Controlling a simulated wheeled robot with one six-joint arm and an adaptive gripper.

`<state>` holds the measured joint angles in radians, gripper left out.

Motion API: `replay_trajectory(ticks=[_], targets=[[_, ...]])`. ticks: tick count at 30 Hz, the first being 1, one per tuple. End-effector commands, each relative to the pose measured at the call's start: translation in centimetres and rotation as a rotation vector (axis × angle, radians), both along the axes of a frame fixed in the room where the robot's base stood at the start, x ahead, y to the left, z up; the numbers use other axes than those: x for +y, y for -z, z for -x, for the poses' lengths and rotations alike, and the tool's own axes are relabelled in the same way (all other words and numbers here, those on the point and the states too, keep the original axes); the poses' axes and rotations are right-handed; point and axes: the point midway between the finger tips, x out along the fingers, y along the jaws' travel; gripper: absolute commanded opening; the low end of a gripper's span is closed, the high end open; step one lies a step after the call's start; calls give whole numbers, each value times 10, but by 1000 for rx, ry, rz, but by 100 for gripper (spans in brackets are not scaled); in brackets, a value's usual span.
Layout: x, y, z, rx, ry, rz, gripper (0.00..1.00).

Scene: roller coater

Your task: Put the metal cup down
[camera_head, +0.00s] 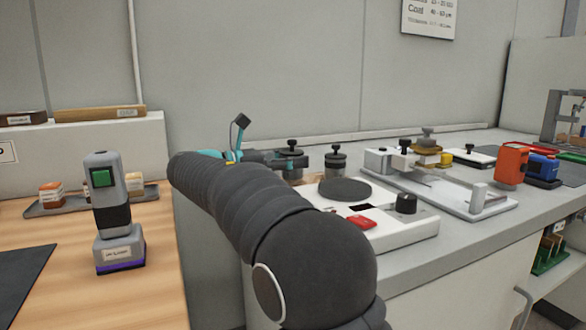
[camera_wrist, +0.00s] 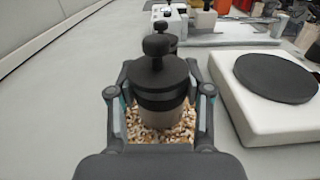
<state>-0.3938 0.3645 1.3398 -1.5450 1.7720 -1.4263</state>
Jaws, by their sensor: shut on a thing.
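In the wrist view, my gripper (camera_wrist: 160,105) is shut around a metal cup (camera_wrist: 160,112) with a dark lid and a black knob on top. The cup is upright between the two fingers. A speckled, granular-looking surface shows below and around it; I cannot tell if the cup touches it. In the head view, the metal cup (camera_head: 290,160) is at the end of my arm, near the back of the grey counter, partly hidden by the arm. My gripper (camera_head: 288,160) is mostly hidden there.
A second knobbed cup (camera_head: 335,163) stands just right of the held one. A white device with a round dark plate (camera_head: 345,190) and red button is in front. A coater frame (camera_head: 440,185) stands further right. Bare counter (camera_wrist: 60,110) lies left of my gripper.

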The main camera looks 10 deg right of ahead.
Motion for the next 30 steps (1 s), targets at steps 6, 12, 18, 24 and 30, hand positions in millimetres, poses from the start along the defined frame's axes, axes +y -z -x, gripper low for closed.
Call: replay_trajectory(ticks=[6,12,18,24,30], targets=[[0,16,0,0,0,0,6],[0,16,0,0,0,0,6],[0,18,0,0,0,0,75],[0,18,0,0,0,0,75],[6,16,1,0,-2,0,75]])
